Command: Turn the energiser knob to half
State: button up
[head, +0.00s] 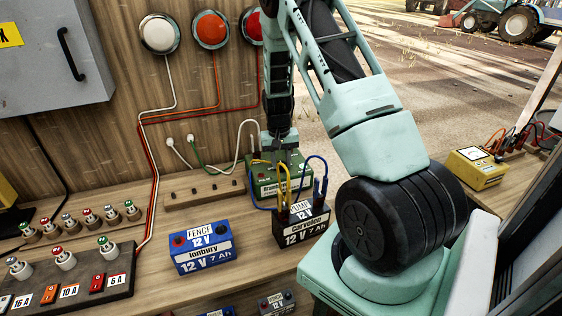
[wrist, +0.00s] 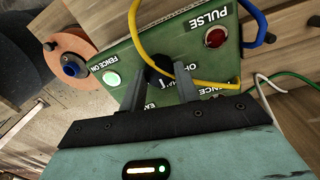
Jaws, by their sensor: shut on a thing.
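The energiser is a green box (head: 264,184) on the bench behind the black battery; its green panel (wrist: 190,62) fills the middle of the wrist view, upside down. Its black knob (wrist: 157,76) sits mid-panel beside partly covered "OFF" and "HALF" lettering. My gripper (wrist: 160,84) is shut on the knob, one finger on each side. In the head view my gripper (head: 280,150) is over the energiser, and the knob is hidden. I cannot tell where the knob points. The "FENCE ON" lamp (wrist: 111,78) glows green; the "PULSE" lamp (wrist: 215,38) is dark red.
A black "PUMP" battery (head: 303,228) with yellow and blue leads stands just in front of the energiser. A yellow lead (wrist: 180,80) arches close to my fingers. A blue "FENCE" battery (head: 205,248) stands left. A switch panel (head: 75,285) lies at front left.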

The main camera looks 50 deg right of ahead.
aim_at(278, 163)
dwell(0.4)
jog(key=o, duration=1)
jog(key=shift+c, duration=0.2)
notch_tip(278, 163, up, 17)
jog(key=b, duration=0.3)
jog(key=shift+w+a+r, duration=0.2)
jog(key=shift+w+a, duration=0.1)
